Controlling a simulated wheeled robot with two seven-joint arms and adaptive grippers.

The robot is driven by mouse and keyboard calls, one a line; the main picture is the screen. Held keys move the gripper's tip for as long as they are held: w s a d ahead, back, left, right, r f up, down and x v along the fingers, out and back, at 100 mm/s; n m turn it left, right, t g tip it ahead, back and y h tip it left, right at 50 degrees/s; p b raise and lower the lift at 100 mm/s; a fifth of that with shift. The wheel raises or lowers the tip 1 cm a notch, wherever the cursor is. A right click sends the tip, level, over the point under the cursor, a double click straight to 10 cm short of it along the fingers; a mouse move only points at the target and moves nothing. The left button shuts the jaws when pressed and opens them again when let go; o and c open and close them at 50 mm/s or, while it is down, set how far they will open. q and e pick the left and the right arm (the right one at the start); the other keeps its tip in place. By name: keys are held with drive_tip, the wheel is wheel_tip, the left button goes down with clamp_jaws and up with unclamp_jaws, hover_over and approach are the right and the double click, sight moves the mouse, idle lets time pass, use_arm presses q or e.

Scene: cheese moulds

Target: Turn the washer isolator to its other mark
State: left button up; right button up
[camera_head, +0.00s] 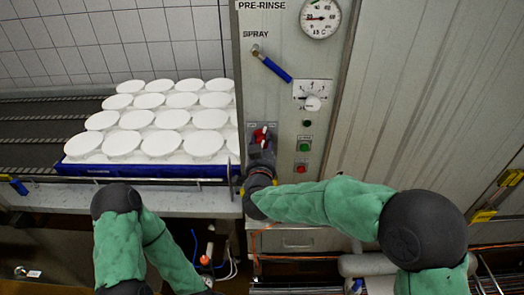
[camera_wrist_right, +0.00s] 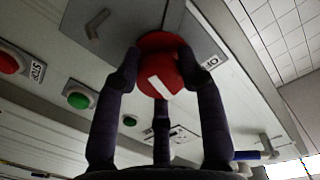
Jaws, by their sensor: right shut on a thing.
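The washer isolator is a red round knob (camera_wrist_right: 163,52) with a white bar on its face, set on a grey plate (camera_wrist_right: 112,18). A label with a round mark (camera_wrist_right: 211,63) shows on the plate beside the knob. The white bar lies tilted between the fingers. My left arm shows at lower left; its gripper is out of view.
A green button (camera_head: 304,144) and a red button (camera_head: 302,168) sit right of the isolator. Above are a dial switch (camera_head: 313,103), a blue-handled spray lever (camera_head: 277,69) and a gauge (camera_head: 320,18). A blue tray (camera_head: 140,171) of white moulds stands left.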

drive_tip(key=m+b, duration=0.3)
drive_tip(key=shift+f, duration=0.15)
drive_tip(key=shift+m+y+b, duration=0.3)
drive_tip(key=shift+m+b, duration=0.7)
drive_tip(key=shift+m, duration=0.3)
drive_tip(key=o, duration=1.2)
drive_tip(key=shift+c, duration=0.2)
drive_tip(key=shift+s, duration=0.1)
drive_tip(key=s+r, duration=0.1)
drive_tip(key=s, duration=1)
drive_tip(key=shift+s, duration=0.4)
